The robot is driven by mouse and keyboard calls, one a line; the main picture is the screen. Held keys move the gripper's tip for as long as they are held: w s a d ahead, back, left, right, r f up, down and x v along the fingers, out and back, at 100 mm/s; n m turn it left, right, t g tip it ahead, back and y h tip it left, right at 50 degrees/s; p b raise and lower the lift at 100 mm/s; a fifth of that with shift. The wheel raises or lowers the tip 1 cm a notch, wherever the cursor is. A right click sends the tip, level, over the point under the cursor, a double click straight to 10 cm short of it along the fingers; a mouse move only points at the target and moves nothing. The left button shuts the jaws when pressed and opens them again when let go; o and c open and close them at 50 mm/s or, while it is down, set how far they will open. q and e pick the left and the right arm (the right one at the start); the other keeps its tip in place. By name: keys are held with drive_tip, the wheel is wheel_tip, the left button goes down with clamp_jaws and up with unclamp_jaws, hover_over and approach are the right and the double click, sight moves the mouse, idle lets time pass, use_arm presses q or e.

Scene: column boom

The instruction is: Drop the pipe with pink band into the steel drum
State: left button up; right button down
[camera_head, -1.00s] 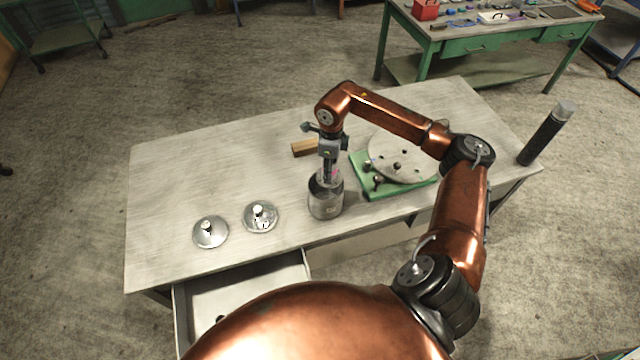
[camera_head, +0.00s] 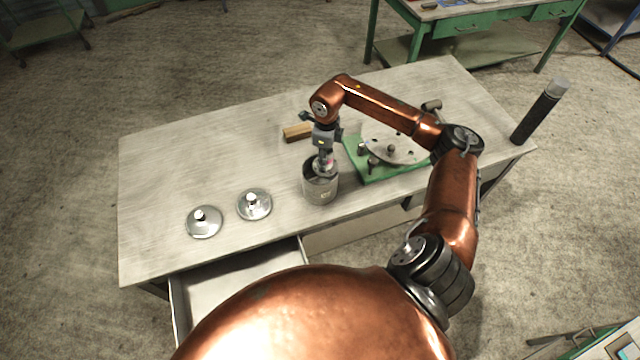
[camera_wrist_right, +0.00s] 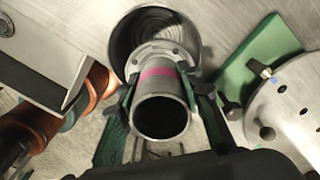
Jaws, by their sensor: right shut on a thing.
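The steel drum (camera_head: 320,189) stands upright on the workbench, near its front edge. My right gripper (camera_head: 325,163) points down at the drum's mouth. It is shut on the grey pipe with pink band (camera_wrist_right: 160,100), whose open end faces the right wrist camera. In that view the drum (camera_wrist_right: 125,45) shows its dark inside behind the pipe, and the right gripper's fingers (camera_wrist_right: 160,98) flank the pipe. The pipe's far end lies over or inside the drum's opening; how deep it reaches I cannot tell. My left gripper is not in view.
Two round metal lids with knobs (camera_head: 204,222) (camera_head: 254,204) lie left of the drum. A green plate with a round disc (camera_head: 388,172) is to its right. A wooden block (camera_head: 298,131) lies behind. A drawer (camera_head: 236,281) stands open at the front.

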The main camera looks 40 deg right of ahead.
drive_tip(key=shift+r, duration=0.1)
drive_tip(key=c, duration=1.6)
unclamp_jaws()
drive_tip(key=o, duration=0.3)
drive_tip(key=shift+o, duration=0.2)
wheel_tip(320, 180, up, 12)
drive_tip(key=shift+f, duration=0.1)
